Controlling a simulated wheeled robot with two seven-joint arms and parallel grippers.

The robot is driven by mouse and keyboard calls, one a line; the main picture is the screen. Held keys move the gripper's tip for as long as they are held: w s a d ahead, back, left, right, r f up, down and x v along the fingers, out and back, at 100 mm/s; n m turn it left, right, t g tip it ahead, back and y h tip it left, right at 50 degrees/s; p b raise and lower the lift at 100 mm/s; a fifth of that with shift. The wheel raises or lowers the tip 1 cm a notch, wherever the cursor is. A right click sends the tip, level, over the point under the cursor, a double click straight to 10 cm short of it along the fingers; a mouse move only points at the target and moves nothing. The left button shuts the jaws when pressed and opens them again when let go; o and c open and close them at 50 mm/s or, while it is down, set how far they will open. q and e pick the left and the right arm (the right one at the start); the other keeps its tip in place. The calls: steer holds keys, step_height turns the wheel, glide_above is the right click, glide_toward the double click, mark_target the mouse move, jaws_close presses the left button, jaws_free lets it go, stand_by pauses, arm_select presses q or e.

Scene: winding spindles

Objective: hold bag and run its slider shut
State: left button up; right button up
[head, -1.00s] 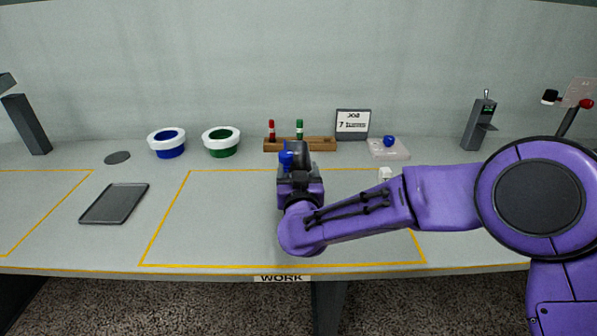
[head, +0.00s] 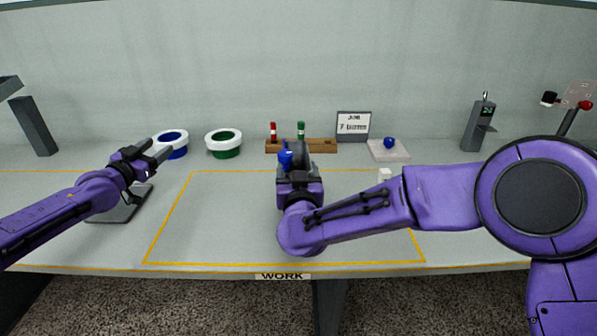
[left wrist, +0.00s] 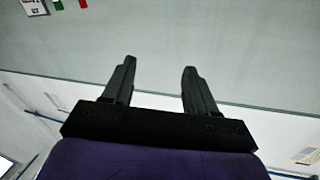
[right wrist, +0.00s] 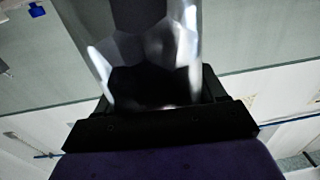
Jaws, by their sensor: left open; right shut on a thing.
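My right gripper (head: 298,168) is over the middle of the table. In the right wrist view it is shut on a clear, shiny, creased bag (right wrist: 104,62), with a dark area between the fingers. In the head view the bag is hard to make out behind my gripper; a small blue piece (head: 286,158) shows at the fingertips, and I cannot tell whether it is the slider. My left gripper (head: 150,154) is open and empty, left of the bag and well apart from it, above the dark tray. The left wrist view shows its two fingers (left wrist: 159,70) apart with nothing between.
The dark tray (head: 124,212) lies at left. A blue-and-white ring (head: 171,150) and a green-and-white ring (head: 223,150) stand behind. A wooden rack (head: 322,147), a job sign (head: 353,125) and a pale pad (head: 375,153) with a blue knob line the back. The outlined table middle is largely clear.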

arm_select(q)
steer(key=s+d+r+m+g+h, duration=0.2)
steer(key=d+r+m+h, duration=0.55)
steer(key=d, duration=0.45)
steer(key=m+g+h, duration=0.2)
steer(key=g+h, duration=0.3)
steer(key=g, duration=0.7)
glide_toward(288, 155)
steer(key=w+a+f, duration=0.1)
steer(key=w+a, duration=0.1)
steer(key=d, duration=0.4)
steer(key=w+d, duration=0.1)
steer(key=d, duration=0.2)
steer(key=w+d, duration=0.1)
steer(key=d, duration=0.3)
steer(key=shift+w+d+f, duration=0.1)
steer(key=shift+d+f, duration=0.15)
steer(key=shift+d, duration=0.1)
